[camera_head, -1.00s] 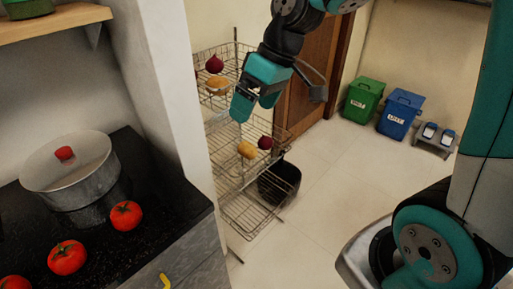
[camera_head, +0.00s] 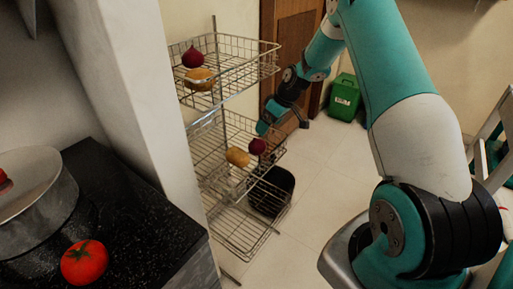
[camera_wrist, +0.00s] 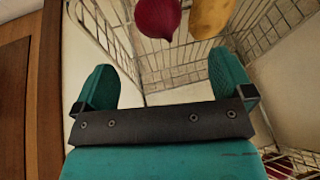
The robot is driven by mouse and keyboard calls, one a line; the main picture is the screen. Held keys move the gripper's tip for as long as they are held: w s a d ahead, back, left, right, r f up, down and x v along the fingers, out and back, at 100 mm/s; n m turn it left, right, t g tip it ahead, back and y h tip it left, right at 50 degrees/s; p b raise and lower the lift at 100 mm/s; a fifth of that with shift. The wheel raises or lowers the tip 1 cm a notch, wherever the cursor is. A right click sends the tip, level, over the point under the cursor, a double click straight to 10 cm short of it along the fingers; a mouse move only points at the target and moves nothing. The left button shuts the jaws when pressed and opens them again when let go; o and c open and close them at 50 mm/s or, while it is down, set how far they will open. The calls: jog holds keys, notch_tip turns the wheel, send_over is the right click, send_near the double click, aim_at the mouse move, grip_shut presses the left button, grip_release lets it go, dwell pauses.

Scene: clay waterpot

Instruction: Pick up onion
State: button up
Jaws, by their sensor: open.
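A dark red onion (camera_head: 257,146) lies in the middle basket of a wire rack (camera_head: 243,135), beside a tan potato (camera_head: 237,156). Another onion (camera_head: 192,57) and potato (camera_head: 200,79) are in the top basket. My gripper (camera_head: 266,122) is at the rack's right side, just above the middle-basket onion and partly hidden by wire. In the wrist view, my gripper (camera_wrist: 160,76) is open and empty. An onion (camera_wrist: 158,17) shows ahead of its fingers at the top, apart from them, with a potato (camera_wrist: 208,15) to its right. A purplish thing (camera_wrist: 280,165) shows partly at lower right.
The rack's wire rims and mesh surround the produce closely. A black bin (camera_head: 270,192) stands by the lower basket. A counter (camera_head: 125,210) with a tomato (camera_head: 85,262) and pot (camera_head: 40,210) is at left. A green bin (camera_head: 345,98) stands by the door; the floor between is clear.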

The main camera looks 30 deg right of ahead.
aim_at(260, 140)
jog(key=x, duration=1)
jog(key=shift+d+b, duration=0.15)
jog(key=shift+b, duration=0.15)
jog(key=c, duration=1.1)
